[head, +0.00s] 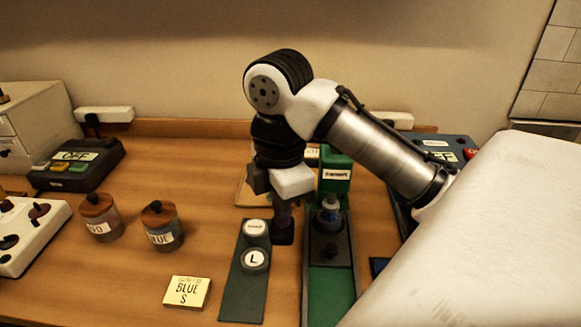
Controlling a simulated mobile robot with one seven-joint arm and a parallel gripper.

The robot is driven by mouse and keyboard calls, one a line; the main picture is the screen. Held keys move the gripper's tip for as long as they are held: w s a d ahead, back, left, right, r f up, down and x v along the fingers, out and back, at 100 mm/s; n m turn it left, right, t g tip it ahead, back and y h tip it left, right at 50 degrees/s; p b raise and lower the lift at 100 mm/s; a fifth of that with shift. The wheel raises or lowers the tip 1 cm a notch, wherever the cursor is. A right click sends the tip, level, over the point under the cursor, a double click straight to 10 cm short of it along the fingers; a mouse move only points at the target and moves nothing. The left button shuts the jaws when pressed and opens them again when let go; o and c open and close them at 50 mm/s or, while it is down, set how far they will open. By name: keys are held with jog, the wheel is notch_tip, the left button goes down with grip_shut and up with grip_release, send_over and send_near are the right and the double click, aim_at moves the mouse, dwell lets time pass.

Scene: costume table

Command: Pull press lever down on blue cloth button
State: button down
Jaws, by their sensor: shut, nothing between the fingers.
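The green press (336,185) with a small white label stands right of centre on the table. I cannot clearly make out the press lever, and my arm covers part of the area behind the press. My gripper (284,236) points down, just left of the press and beside the dark strip. Its dark fingers are shut and empty, apart from the press. I cannot tell whether they touch the table.
A dark green strip (242,297) with round pieces, one marked L, lies in front. Left are a yellow BLUE S card (187,292), two wooden-lidded jars (162,226) and a dark OFF box (77,168). Another OFF box (440,146) stands behind my arm.

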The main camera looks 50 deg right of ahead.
jog(key=shift+f, duration=0.8)
jog(key=shift+w+d+f+b, duration=0.2)
jog(key=shift+f+b, duration=0.2)
jog(key=shift+f, duration=0.3)
jog(key=shift+w+d+f+b, duration=0.15)
jog(key=shift+f+b, duration=0.25)
jog(key=shift+f, duration=0.25)
jog(key=shift+d+f, duration=0.1)
jog(key=shift+f, duration=0.35)
dwell(0.5)
notch_tip(320, 180, up, 12)
jog(key=p, duration=1.3)
jog(key=shift+r, duration=0.1)
notch_tip(320, 180, up, 2)
jog(key=shift+r+b, duration=0.15)
jog(key=shift+b, duration=0.15)
